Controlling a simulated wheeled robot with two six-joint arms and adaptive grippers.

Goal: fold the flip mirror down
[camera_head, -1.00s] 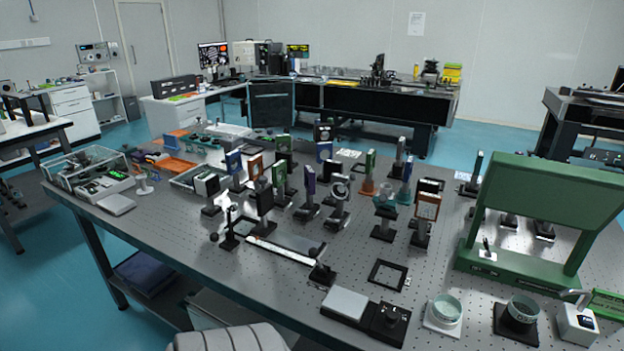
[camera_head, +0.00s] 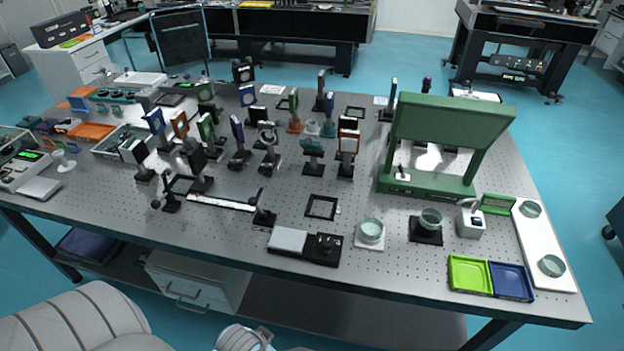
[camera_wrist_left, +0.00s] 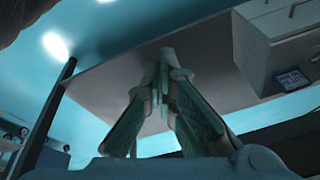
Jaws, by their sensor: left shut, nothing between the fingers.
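Several post-mounted optics stand on the perforated optical table (camera_head: 330,246) in the head view. Among them are a black square mount (camera_head: 193,158), a round ring mount (camera_head: 267,137) and an orange-framed mount (camera_head: 348,142). I cannot tell which of them is the flip mirror, or whether it is up or down. My left gripper (camera_wrist_left: 165,58) shows in the left wrist view, shut and empty, with a plain grey surface beyond its fingertips. It is away from the optics. My right gripper is in neither view.
A green frame (camera_head: 453,118) stands at the right of the table. Glass dishes (camera_head: 370,231), a green tray (camera_head: 470,275) and a blue tray (camera_head: 511,281) lie near the front. A drawer unit (camera_head: 195,283) is below the table; drawers also show in the wrist view (camera_wrist_left: 285,45).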

